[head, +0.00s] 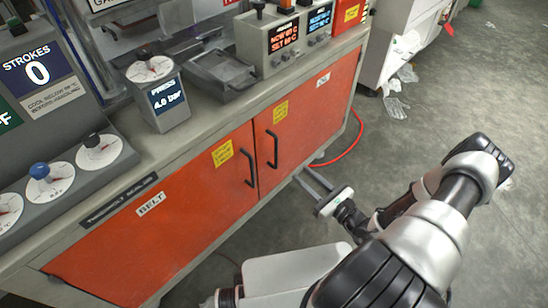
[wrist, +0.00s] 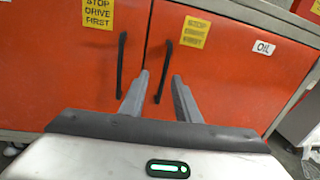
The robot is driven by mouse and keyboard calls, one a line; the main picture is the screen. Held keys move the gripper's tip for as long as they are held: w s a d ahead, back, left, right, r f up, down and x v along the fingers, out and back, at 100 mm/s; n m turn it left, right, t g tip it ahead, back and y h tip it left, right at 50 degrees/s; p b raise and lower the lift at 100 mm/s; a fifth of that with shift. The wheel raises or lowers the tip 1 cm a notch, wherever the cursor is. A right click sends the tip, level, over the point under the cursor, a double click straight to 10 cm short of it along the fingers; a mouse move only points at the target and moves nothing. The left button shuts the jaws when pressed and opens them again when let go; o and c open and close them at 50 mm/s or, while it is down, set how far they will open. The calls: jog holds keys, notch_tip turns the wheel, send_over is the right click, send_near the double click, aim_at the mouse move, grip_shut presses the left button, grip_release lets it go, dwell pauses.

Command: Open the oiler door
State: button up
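The oiler door (head: 313,105) is the right orange cabinet door, shut, with a small OIL label (wrist: 264,48) and a yellow tag. Its black bar handle (head: 273,149) stands upright near its left edge and also shows in the wrist view (wrist: 169,50). My gripper (head: 305,176) is open and empty, low in front of the cabinet and apart from the handle in the head view. In the wrist view its two grey fingers (wrist: 160,76) point at the door, with the handle's lower part seen between them. Nothing hides the handle.
The BELT door (head: 165,220), also shut, adjoins on the left with its own black handle (head: 249,168). A grey bench top above carries a pressure unit (head: 157,95) and control boxes. A red hose (head: 350,145) lies on the floor at right. The grey floor before the oiler door is mostly clear.

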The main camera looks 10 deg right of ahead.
aim_at(277, 151)
jog(key=shift+m+t+h, duration=0.4)
jog(key=shift+m+h, duration=0.3)
jog(key=shift+m, duration=0.1)
jog(key=f+b+x, duration=0.1)
jog(key=x, duration=0.4)
jog(key=b+x, duration=0.1)
jog(key=x, duration=0.5)
jog(key=f+b+x, duration=0.1)
jog(key=x, duration=0.5)
jog(key=shift+w+d+f, duration=0.1)
jog(key=shift+d+f, duration=0.1)
jog(key=shift+f, duration=0.15)
grip_shut()
